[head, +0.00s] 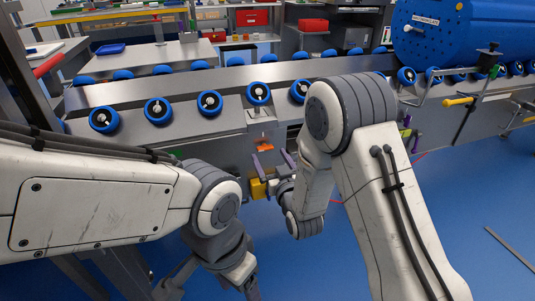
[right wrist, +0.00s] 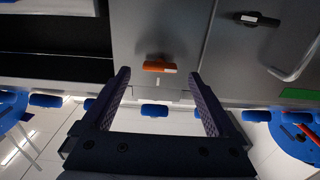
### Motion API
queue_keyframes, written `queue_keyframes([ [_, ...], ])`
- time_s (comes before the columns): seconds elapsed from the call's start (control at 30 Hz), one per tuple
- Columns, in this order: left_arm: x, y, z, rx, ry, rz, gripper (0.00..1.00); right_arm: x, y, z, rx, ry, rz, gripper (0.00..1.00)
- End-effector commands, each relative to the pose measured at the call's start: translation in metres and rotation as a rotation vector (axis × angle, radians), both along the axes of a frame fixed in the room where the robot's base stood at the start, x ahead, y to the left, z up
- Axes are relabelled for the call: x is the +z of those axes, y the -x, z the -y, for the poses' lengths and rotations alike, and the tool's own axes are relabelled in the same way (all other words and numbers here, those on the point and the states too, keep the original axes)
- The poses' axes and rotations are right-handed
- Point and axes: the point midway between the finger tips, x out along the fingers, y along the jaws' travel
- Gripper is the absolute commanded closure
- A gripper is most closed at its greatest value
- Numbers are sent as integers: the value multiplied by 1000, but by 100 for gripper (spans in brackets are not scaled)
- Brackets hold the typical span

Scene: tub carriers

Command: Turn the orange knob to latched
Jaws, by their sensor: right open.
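The orange knob (head: 265,146) sits on the grey front panel of the conveyor, below the blue rollers. In the right wrist view the orange knob (right wrist: 158,66) lies crosswise, with a pale tip on its right end. A short pale mark shows just below it on the panel. My right gripper (head: 272,161) has its two purple fingers spread, pointing at the panel just below the knob. In the right wrist view the open right gripper (right wrist: 159,75) frames the knob between its fingertips, with gaps on both sides. My left arm reaches in from the left; its fingers are not visible.
A black handle (right wrist: 258,19) and a curved metal bar (right wrist: 300,57) are on the panel to the right. Blue rollers (head: 158,110) line the conveyor above. A large blue drum (head: 475,30) lies at the upper right. The blue floor (head: 480,210) is mostly clear at right.

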Motion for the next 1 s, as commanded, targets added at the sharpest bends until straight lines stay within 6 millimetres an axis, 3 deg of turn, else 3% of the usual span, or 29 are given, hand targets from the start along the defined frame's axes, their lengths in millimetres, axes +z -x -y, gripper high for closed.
queue_keyframes([
  [0.2, -6, 0, 0, 0, 0, 0, 30, -1, -27, -9, 0, 0, 1, 7],
  [0.57, -6, 0, 0, 0, 0, 0, 30, 0, -34, -11, 0, 0, -1, 7],
  [0.6, -6, 0, 0, 0, 0, 0, 30, 0, -34, -11, 0, 0, -1, 11],
  [0.8, -6, 0, 0, 0, 0, 0, 30, 0, -34, -11, 0, 0, -1, 87],
  [0.83, -6, 0, 0, 0, 0, 0, 30, 0, -34, -11, 0, 0, -1, 93],
  [1.0, -6, 0, 0, 0, 0, 0, 30, 0, -34, -11, 0, -8, -4, 93],
])
